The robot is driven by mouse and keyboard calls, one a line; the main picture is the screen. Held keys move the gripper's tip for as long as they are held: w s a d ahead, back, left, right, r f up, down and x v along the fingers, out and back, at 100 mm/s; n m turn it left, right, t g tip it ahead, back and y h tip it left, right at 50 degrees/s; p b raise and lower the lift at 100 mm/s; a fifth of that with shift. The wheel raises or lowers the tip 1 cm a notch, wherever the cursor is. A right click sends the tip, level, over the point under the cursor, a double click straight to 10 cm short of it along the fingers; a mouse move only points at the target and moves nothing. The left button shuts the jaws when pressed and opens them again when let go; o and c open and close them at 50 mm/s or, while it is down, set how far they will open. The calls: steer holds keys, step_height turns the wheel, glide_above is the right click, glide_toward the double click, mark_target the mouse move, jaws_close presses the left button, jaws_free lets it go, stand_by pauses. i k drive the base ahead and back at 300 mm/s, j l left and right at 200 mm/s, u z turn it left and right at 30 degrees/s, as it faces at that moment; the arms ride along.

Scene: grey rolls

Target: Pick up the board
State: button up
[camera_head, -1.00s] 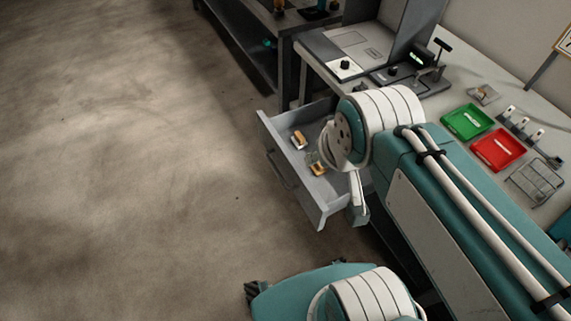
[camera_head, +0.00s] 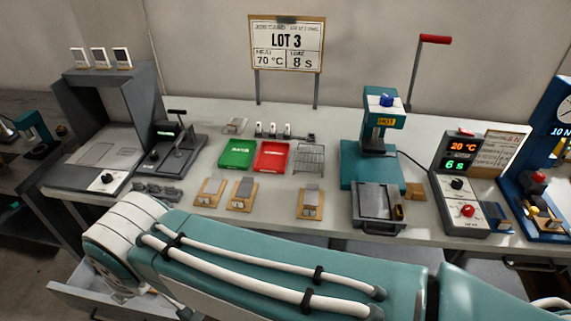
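Several small tan boards, each with a grey piece on it, lie on the bench: one at the left (camera_head: 210,192), one beside it (camera_head: 242,195), and one further right (camera_head: 310,204). I cannot tell which one the task means. The grey drawer (camera_head: 72,296) under the bench's left end stands open; my arm hides most of its inside, so boards in it cannot be made out. My arm crosses the lower picture with its wrist over the drawer. My gripper's fingers are hidden behind the arm.
A green tray (camera_head: 238,153), a red tray (camera_head: 272,157) and a wire rack (camera_head: 309,158) stand mid-bench. A teal press (camera_head: 375,150) and a control box (camera_head: 464,190) are at the right. A grey machine (camera_head: 108,135) is at the left.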

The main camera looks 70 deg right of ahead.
mark_target(545, 220)
steer(key=z, duration=4.3)
steer(key=i+l+u, duration=0.1)
steer(key=i+l, duration=0.65)
steer(key=i, duration=0.2)
steer(key=i+l, duration=0.8)
steer(key=i, duration=0.15)
steer(key=i+j+u, duration=0.05)
